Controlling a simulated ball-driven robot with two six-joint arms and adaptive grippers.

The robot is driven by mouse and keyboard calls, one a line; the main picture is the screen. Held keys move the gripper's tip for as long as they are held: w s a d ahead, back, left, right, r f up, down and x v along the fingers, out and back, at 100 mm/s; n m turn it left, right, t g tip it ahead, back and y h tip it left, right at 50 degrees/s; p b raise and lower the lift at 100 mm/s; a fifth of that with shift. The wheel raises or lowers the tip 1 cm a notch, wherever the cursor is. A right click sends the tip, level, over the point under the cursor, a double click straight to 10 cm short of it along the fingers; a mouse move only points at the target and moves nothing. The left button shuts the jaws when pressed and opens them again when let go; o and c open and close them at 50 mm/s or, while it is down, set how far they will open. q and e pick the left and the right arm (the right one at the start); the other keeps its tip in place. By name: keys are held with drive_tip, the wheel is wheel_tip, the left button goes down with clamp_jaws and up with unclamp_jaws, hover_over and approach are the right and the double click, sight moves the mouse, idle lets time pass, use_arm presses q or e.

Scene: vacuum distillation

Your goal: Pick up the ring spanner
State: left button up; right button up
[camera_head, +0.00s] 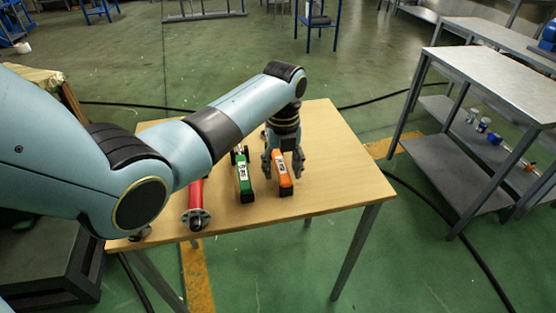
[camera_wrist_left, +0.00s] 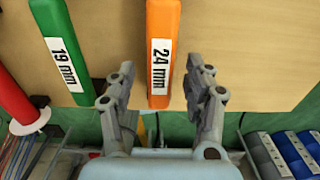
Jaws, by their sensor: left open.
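An orange tool marked 24 mm (camera_head: 285,182) lies on the wooden table, and it also shows in the wrist view (camera_wrist_left: 162,25). A green tool marked 19 mm (camera_head: 245,184) lies to its left, and it also shows in the wrist view (camera_wrist_left: 60,50). The green one has a forked far end. The orange one's far end is hidden by my arm, so I cannot see a ring. My left gripper (camera_head: 283,172) is open above the orange tool, one finger on each side of its handle; the fingers also show in the wrist view (camera_wrist_left: 160,68). My right gripper is not in view.
A red-handled tool with a round metal end (camera_head: 195,216) lies left of the green one. The wooden table (camera_head: 345,180) is bare on its right side. A metal shelf table (camera_head: 490,75) stands at the right. Black cables (camera_head: 440,210) cross the green floor.

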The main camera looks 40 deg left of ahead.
use_arm(q)
drive_tip(key=shift+f, duration=0.35)
clamp_jaws()
